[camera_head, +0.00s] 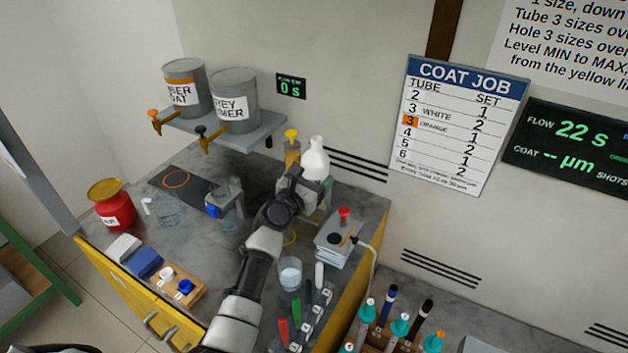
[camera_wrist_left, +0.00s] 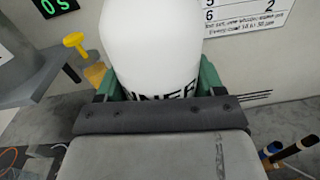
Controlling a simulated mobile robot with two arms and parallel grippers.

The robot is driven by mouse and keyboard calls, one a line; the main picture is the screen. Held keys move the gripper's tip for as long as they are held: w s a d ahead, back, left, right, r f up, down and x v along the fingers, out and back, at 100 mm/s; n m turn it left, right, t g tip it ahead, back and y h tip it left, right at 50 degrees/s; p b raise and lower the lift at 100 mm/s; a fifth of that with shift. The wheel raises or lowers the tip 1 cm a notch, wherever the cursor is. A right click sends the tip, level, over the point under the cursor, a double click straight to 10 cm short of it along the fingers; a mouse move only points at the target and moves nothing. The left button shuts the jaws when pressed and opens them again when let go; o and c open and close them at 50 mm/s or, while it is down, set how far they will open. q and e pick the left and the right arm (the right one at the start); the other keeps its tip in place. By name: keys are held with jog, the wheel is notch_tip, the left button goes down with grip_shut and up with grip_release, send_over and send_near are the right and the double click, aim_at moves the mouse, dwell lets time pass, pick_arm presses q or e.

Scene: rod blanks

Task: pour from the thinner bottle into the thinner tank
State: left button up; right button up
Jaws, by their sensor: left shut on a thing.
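The white thinner bottle (camera_head: 316,163) stands roughly upright near the back wall, with part of its black lettering showing in the left wrist view (camera_wrist_left: 155,45). My left gripper (camera_head: 307,186) is shut around the bottle's body, its green finger pads on both sides. I cannot tell whether the bottle's base touches the counter. A pale box-like tank (camera_head: 331,257) with a dark round opening, a red-topped part (camera_head: 344,214) and a hose sits to the right, nearer the front; I can read no label on it. My right gripper is out of view.
A shelf (camera_head: 262,137) with two paint cans is to the left. A clear beaker (camera_head: 290,274) and several colored markers are in front. A red can (camera_head: 114,208) is far left.

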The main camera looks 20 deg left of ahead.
pick_arm(q)
jog(key=shift+w+a+f+m+b, duration=0.15)
jog(key=shift+f+m+b, duration=0.1)
jog(key=shift+f+b, duration=0.35)
jog(key=shift+s+a+f+m+b, duration=0.1)
jog(key=shift+f+m+b, duration=0.1)
jog(key=shift+f+b, duration=0.35)
jog(key=shift+w+a+f+m+b, duration=0.15)
jog(key=shift+f+m+b, duration=0.1)
jog(key=shift+f+b, duration=0.3)
jog(key=f+b, duration=0.1)
jog(key=b, duration=0.1)
jog(key=f+m+b, duration=0.1)
jog(key=b, duration=0.1)
jog(key=shift+a+f+m, duration=0.2)
jog(key=shift+a+m, duration=0.1)
jog(key=m+b, duration=0.1)
jog(key=b, duration=0.1)
jog(key=a+f+m+b, duration=0.1)
jog(key=m+b, duration=0.1)
jog(key=a+m+b, duration=0.1)
jog(key=m+b, duration=0.1)
jog(key=shift+w+a+f+b, duration=0.1)
jog(key=shift+w+f+b, duration=0.15)
jog(key=shift+f+b, duration=0.05)
jog(key=shift+r+m, duration=0.25)
jog(key=shift+m, duration=0.15)
jog(key=shift+a+r+m+p, duration=0.15)
jog(key=shift+r+m+p, duration=0.05)
jog(key=shift+m+p, duration=0.15)
